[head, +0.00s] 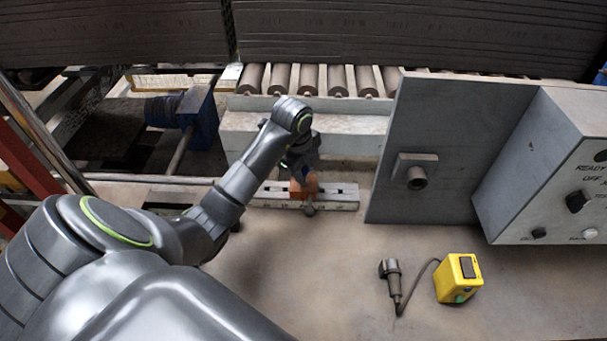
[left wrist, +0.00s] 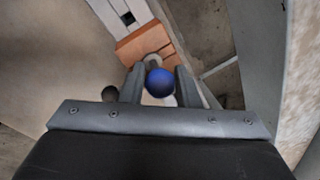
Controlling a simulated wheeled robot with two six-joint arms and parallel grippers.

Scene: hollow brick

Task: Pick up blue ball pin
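The blue ball pin (left wrist: 159,83) shows as a round blue head between the two fingers of my left gripper (left wrist: 159,70) in the left wrist view. The fingers stand apart on either side of the ball, and I see no clear contact. In the head view my left gripper (head: 303,172) points down at an orange brick (head: 298,190), and it hides the blue ball there. The brick also shows in the left wrist view (left wrist: 136,44), just beyond the ball. A dark ball (left wrist: 110,93) sits outside the left finger. My right gripper is out of view.
The brick sits on a pale slotted rail (head: 342,197). A grey upright plate (head: 425,130) and a control box (head: 550,165) stand to the right. A yellow box (head: 459,279) is cabled to a metal cylinder part (head: 391,273). The front middle of the table is bare.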

